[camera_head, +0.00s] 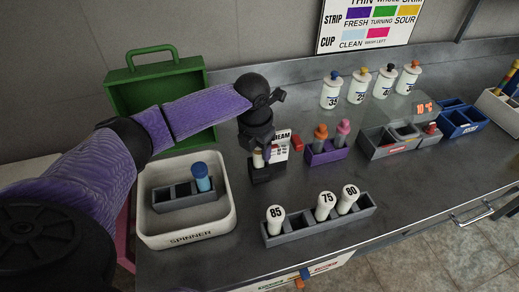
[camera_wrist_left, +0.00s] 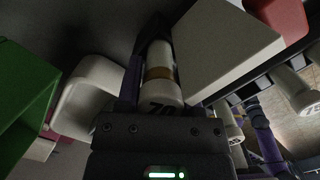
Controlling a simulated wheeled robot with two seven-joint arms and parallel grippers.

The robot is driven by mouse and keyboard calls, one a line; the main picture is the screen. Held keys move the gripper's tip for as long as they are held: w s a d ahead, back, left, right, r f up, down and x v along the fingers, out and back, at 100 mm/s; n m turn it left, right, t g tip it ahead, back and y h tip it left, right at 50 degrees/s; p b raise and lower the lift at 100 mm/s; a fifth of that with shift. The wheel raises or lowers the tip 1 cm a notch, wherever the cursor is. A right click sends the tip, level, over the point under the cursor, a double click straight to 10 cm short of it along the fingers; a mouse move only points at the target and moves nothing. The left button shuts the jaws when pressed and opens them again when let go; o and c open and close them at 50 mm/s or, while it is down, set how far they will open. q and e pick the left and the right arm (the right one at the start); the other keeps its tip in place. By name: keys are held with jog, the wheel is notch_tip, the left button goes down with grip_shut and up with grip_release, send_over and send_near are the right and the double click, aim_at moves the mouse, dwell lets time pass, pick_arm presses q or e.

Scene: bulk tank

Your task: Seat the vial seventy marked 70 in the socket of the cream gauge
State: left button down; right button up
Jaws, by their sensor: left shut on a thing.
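My left gripper (camera_head: 262,150) points down in front of the cream gauge (camera_head: 283,146), a small box with a pale labelled face and a dark block at its foot. In the left wrist view my left gripper (camera_wrist_left: 155,75) is shut on the vial seventy (camera_wrist_left: 163,62), a white tube with a tan band and 70 on its end. The gauge's pale box (camera_wrist_left: 222,48) is close beside the vial there. In the head view the gripper mostly hides the vial, and the socket is hard to make out. I cannot tell whether the vial's end is inside it. My right gripper is not in view.
A white SPINNER tray (camera_head: 187,238) with a blue-capped vial is at left. A purple rack (camera_head: 325,156) stands right of the gauge, and a green box (camera_head: 155,85) behind. Several bottles stand farther back.

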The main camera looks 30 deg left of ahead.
pick_arm(q)
jog(key=shift+c, duration=1.2)
grip_release()
jog(key=r+p, duration=0.1)
jog(key=r, duration=0.3)
jog(key=s+r+p, duration=0.1)
jog(key=r, duration=0.3)
jog(key=r+p, duration=0.1)
jog(key=r, duration=0.3)
jog(key=shift+s+p, duration=0.2)
jog(key=shift+p, duration=0.15)
jog(key=shift+a, duration=0.1)
